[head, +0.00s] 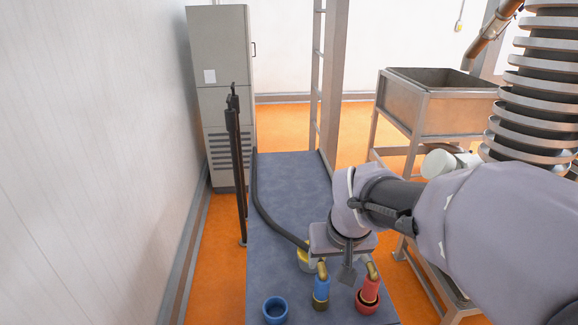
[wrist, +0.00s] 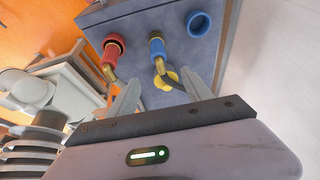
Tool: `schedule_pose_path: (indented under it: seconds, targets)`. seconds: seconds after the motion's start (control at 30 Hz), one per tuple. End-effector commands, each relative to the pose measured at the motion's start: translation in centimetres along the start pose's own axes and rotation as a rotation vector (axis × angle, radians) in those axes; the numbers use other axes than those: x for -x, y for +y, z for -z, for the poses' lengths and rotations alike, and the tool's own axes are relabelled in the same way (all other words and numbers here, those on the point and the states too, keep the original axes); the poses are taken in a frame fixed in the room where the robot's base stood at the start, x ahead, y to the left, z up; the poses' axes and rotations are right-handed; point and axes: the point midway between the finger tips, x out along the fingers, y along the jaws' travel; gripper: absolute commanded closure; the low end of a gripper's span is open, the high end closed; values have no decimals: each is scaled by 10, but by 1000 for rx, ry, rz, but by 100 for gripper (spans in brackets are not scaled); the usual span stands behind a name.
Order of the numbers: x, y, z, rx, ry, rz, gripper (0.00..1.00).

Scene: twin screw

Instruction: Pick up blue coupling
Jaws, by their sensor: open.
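The blue coupling (head: 321,286) has a brass elbow on top and a dark lower end. It stands on the front part of the grey-blue platform (head: 290,180). In the wrist view the blue coupling (wrist: 156,46) lies ahead of the fingertips, roughly midway between their lines. My gripper (head: 347,276) hangs above and behind it in the head view. In the wrist view my gripper (wrist: 158,78) has its two fingers wide apart with nothing held between them. The fingers appear clear of the blue coupling.
A red coupling (head: 369,288) stands right of the blue one, close by. An empty blue ring (head: 274,309) sits to its left. A yellow part (head: 305,261) with a black hose (head: 266,214) is just behind. A dark post (head: 238,160) rises at the platform's left edge.

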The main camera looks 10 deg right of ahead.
Motion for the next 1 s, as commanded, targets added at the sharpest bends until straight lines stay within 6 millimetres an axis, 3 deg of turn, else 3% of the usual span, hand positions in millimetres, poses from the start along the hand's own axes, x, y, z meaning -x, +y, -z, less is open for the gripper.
schedule_pose_path:
  seconds: [0.07,0.43,0.63,0.83,1.0]
  targets:
    - [-3,0,4,9,-4,-3,42]
    - [-108,1,0,9,-6,-3,42]
    - [-132,2,0,9,-4,-3,42]
    - [-171,6,-7,8,-5,-3,42]
    - [-176,6,-5,8,-2,-3,42]
